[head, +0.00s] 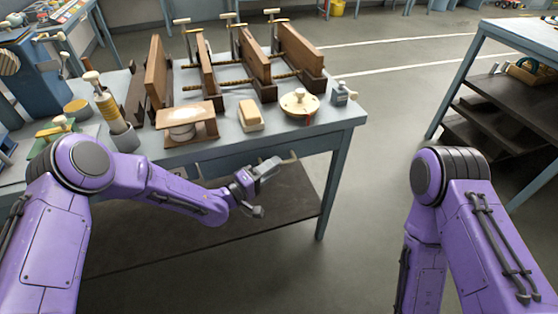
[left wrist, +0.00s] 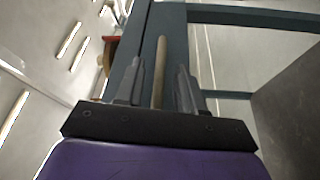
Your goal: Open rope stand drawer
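A blue-grey workbench (head: 225,147) stands in front of me. A thin pale bar (head: 285,160), like a handle, shows just below its front edge, partly hidden by my left gripper. My left gripper (head: 262,188) is at that edge, with its fingers spread. In the left wrist view a light wooden bar (left wrist: 160,65) runs between the two fingers of my left gripper (left wrist: 157,85), with a gap on both sides. I cannot make out a drawer front or a rope stand for certain. My right arm is at the right; its gripper is out of view.
The bench top carries brown wooden boards (head: 252,55), a wooden box (head: 187,125), a pale block (head: 250,115), a round lidded pot (head: 300,102) and a small grey can (head: 343,93). A dark lower shelf (head: 285,195) lies under the bench. Floor at the right is clear up to another table (head: 520,33).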

